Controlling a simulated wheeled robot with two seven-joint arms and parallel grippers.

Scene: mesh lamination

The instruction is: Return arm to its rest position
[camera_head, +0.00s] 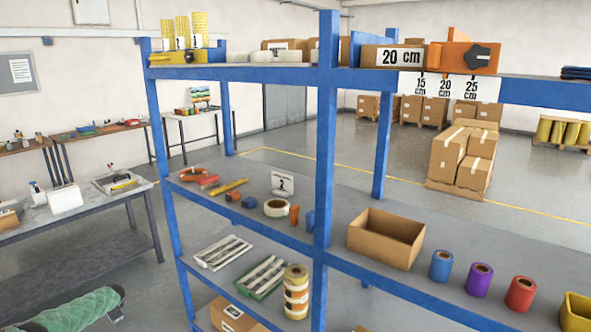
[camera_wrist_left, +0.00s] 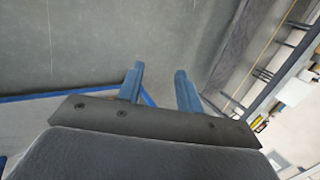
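My left gripper (camera_wrist_left: 159,70) shows in the left wrist view. Its two blue fingers stand apart with nothing between them, so it is open and empty. Grey surface lies beyond the fingertips; I cannot tell how far away it is. Neither of my grippers nor my arms show in the head view. My right gripper is not seen in any view.
A blue-framed shelf rack (camera_head: 326,150) stands close ahead. Its middle shelf holds an open cardboard box (camera_head: 386,238), a blue roll (camera_head: 441,266), a purple roll (camera_head: 478,280) and a red roll (camera_head: 520,294). A workbench (camera_head: 85,233) stands at left.

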